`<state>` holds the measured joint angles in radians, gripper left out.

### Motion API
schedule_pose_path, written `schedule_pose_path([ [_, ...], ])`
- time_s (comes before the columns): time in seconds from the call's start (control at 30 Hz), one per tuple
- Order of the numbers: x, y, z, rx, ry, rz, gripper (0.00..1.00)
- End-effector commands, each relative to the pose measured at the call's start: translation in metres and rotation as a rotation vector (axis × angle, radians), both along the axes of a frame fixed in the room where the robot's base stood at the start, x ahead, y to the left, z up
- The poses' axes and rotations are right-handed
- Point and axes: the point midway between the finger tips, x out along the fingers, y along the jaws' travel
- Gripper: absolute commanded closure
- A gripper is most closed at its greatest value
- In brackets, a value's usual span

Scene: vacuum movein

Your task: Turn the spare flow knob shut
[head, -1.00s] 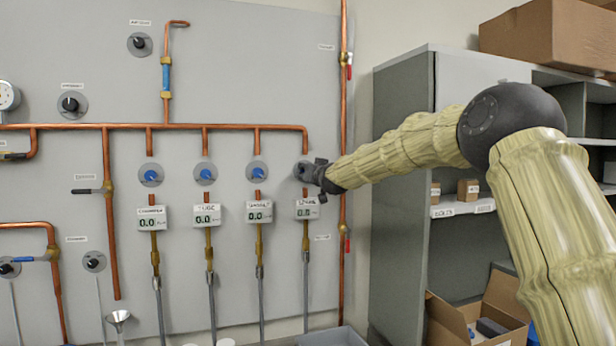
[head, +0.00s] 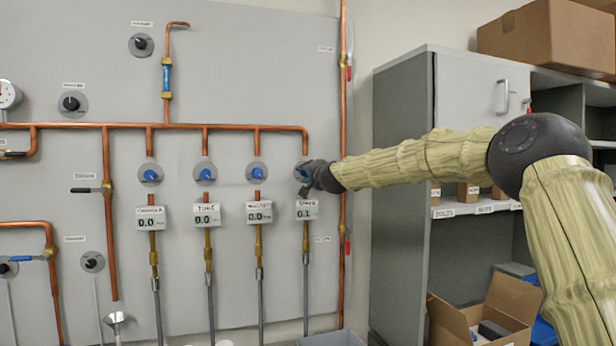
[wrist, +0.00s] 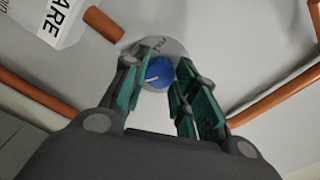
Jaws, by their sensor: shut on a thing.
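The spare flow knob (wrist: 159,73) is blue with a white mark and sits on a round grey plate. In the wrist view it is between the two green-padded fingers of my gripper (wrist: 158,88), which is shut on it. In the head view my gripper (head: 309,176) reaches the rightmost flow dial from the right and hides most of it. The spare meter (head: 306,210) below appears to read 0.1.
Three other blue flow knobs, chamber (head: 150,175), torc or similar (head: 205,173) and a third (head: 257,173), sit to the left, with meters reading 0.0. A vertical copper pipe (head: 342,120) runs close to my gripper. A grey cabinet (head: 402,190) stands at right.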

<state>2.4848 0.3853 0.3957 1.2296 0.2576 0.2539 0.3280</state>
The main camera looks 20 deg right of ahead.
Motion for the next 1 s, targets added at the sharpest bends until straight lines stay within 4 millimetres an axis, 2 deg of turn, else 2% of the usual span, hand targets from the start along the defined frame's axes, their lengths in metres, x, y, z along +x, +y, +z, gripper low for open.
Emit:
schedule_pose_path([
  [0.4,0.0005,0.0000,-0.0047,0.230,0.012,0.000,0.95],
  [1.0,0.0005,0.0008,-0.0043,0.277,0.014,0.001,0.95],
])
